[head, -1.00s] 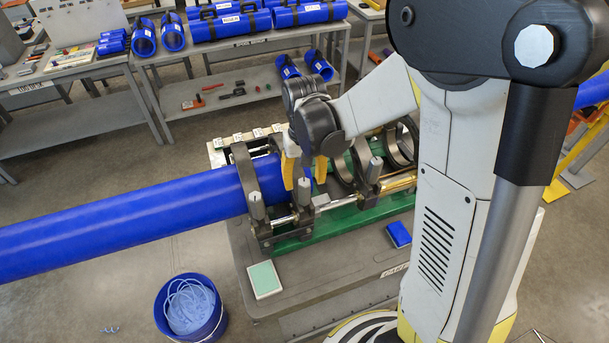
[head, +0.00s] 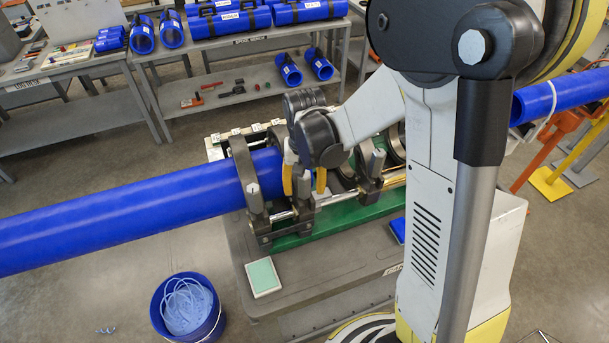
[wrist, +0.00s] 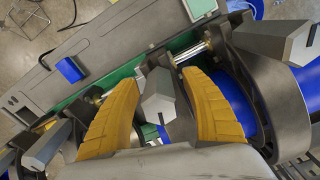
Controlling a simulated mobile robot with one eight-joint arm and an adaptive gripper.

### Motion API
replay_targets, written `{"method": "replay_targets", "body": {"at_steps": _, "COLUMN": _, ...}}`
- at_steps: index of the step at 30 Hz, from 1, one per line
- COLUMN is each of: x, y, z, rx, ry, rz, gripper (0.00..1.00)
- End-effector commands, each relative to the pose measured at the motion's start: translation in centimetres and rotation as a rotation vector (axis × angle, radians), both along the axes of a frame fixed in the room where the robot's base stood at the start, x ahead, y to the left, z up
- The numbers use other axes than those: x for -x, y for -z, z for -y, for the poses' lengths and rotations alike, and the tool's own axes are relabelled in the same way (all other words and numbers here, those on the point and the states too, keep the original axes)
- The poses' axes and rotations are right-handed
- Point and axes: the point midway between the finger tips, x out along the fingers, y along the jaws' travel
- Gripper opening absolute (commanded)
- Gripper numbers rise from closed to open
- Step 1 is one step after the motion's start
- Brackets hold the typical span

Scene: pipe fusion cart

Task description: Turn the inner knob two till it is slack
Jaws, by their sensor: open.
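A grey faceted clamp knob (wrist: 163,97) stands between my two yellow fingers in the wrist view. In the head view this knob (head: 303,187) shows between the fingertips, at the pipe end. My gripper (wrist: 157,80) is open, one finger on each side of the knob, with visible gaps. It also shows in the head view (head: 304,184), over the clamp frame. Neighbouring knobs stand to the left (wrist: 47,144) and right (wrist: 280,42) in the wrist view. I cannot tell from the frames how tight the knob is.
A long blue pipe (head: 120,216) lies in the dark clamp rings. A teal-topped pad (head: 263,276) and a blue item (head: 397,229) lie on the cart. A blue bucket (head: 188,310) stands on the floor. A shelf table (head: 250,42) holds blue pipe pieces behind.

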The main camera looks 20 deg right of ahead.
Motion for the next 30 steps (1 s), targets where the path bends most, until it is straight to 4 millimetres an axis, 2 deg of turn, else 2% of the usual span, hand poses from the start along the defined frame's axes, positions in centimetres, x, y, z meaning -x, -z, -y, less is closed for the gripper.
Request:
{"method": "replay_targets", "body": {"at_steps": 4, "x": 0.0, "y": -0.12, "z": 0.0, "rx": 0.0, "ry": 0.0, "rz": 0.0, "gripper": 0.53}}
{"method": "replay_targets", "body": {"at_steps": 9, "x": 0.0, "y": -0.12, "z": 0.0, "rx": 0.0, "ry": 0.0, "rz": 0.0, "gripper": 0.01}}
{"method": "replay_targets", "body": {"at_steps": 16, "x": 0.02, "y": -0.03, "z": 0.0, "rx": 0.0, "ry": -0.025, "rz": 0.0, "gripper": 0.0}}
{"method": "replay_targets", "body": {"at_steps": 23, "x": 0.01, "y": 0.04, "z": 0.01, "rx": 0.0, "ry": -0.25, "rz": 0.0, "gripper": 0.0}}
{"method": "replay_targets", "body": {"at_steps": 30, "x": 0.02, "y": -0.07, "z": 0.0, "rx": 0.0, "ry": -0.266, "rz": -0.001, "gripper": 0.0}}
